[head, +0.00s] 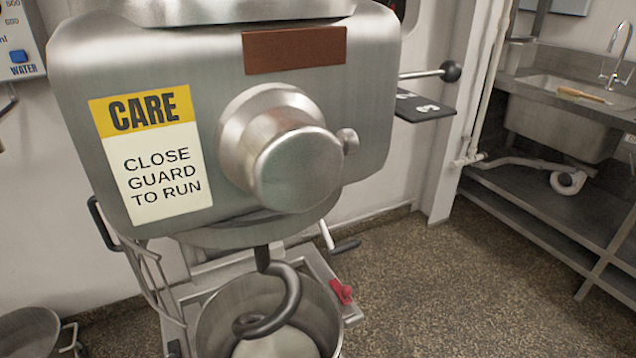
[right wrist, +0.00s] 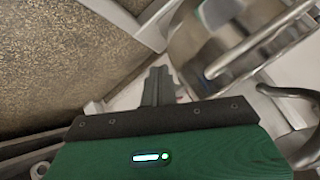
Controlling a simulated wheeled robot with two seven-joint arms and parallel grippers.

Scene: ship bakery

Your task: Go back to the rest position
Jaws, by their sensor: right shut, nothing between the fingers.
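My right gripper (right wrist: 158,82) shows in the right wrist view, its dark fingers together beyond the green wrist housing. Nothing is held between them. A blurred steel bowl (right wrist: 205,45) is beyond the fingertips at the upper right; I cannot tell whether they touch anything. Neither gripper shows in the head view, and my left gripper is in no view.
A large steel mixer (head: 200,45) fills the head view's left and middle. Its dark hook (head: 290,295) hangs in a bowl (head: 215,330) holding pale dough (head: 275,343). A sink bench (head: 535,85) stands right. Speckled floor (head: 440,270) between them is clear.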

